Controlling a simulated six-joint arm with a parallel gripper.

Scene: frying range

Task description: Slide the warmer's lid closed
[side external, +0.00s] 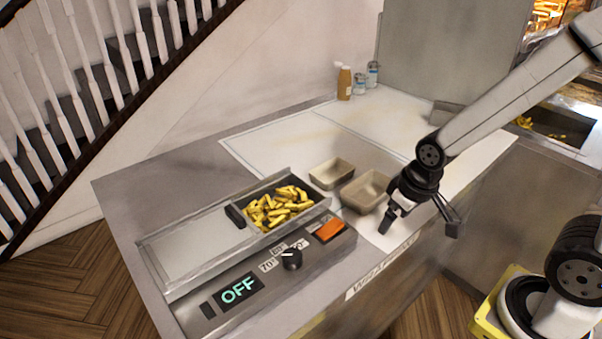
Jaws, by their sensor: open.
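The warmer (330,250) sits on the left part of the counter, with an OFF display (239,290), a black knob (291,260) and an orange switch (330,230) on its front panel. Its flat grey lid (195,245) lies over the left part, with a dark handle (236,215) at its right end. The right part of the warmer is uncovered and shows yellow fries (277,207) inside. My gripper (420,231) is open and empty, to the right of the warmer, over the counter's front edge and apart from the lid.
Two beige trays, one at the back (331,174) and one nearer my gripper (366,191), stand right of the warmer. A brown bottle (344,84) and small containers (366,79) stand at the back. White sheets (300,135) cover clear counter space behind the trays.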

